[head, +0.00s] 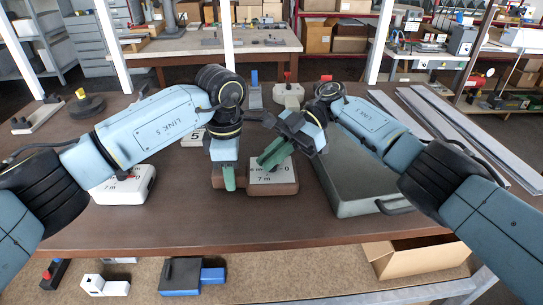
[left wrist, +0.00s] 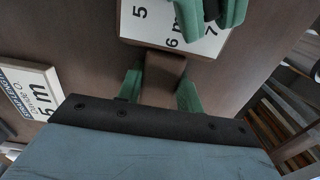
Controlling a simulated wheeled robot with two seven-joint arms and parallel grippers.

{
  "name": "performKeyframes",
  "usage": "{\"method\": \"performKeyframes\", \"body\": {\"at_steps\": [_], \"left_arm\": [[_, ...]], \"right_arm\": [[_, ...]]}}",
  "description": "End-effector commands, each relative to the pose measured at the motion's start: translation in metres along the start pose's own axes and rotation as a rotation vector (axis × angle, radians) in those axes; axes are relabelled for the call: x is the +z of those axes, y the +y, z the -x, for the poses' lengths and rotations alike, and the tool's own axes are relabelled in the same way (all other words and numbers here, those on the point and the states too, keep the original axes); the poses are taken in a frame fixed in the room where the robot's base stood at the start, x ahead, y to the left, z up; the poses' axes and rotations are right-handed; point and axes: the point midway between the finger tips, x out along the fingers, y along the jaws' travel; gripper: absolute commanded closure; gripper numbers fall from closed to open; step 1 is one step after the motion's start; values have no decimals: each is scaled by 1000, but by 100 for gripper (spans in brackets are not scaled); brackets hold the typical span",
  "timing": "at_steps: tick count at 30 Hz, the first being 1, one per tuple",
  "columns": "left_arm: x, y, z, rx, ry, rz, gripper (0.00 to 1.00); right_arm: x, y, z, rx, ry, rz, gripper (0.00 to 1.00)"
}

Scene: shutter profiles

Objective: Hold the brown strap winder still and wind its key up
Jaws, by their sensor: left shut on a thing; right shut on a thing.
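The brown strap winder (head: 285,188) stands on the brown table, its white face printed with numbers and "7 m". My left gripper (head: 229,180) points down at its left side. In the left wrist view, the green fingers of my left gripper (left wrist: 160,92) are shut on the brown block (left wrist: 163,70) that joins the white-faced body (left wrist: 150,28). My right gripper (head: 268,160) reaches in tilted from the right, its green fingers shut over the winder's face. Those fingers also show at the top of the left wrist view (left wrist: 208,12). The key between them is hidden.
A grey case (head: 362,178) lies close on the right, under my right arm. Long metal profiles (head: 465,130) lie at the far right. An open cardboard box (head: 415,262) is below the front edge.

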Motion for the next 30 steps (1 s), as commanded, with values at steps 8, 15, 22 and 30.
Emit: {"method": "performKeyframes", "body": {"at_steps": [8, 15, 22, 30], "left_arm": [[1, -1, 0, -2, -1, -5, 91], [1, -1, 0, -2, -2, -4, 91], [1, 0, 0, -1, -2, -3, 91], [0, 0, 0, -1, -1, -2, 91]], "right_arm": [[2, -1, 0, -18, -3, 3, 100], [2, -1, 0, -18, -2, 3, 100], [1, -1, 0, -17, -1, 4, 69], [0, -1, 0, -17, 0, 6, 69]]}}
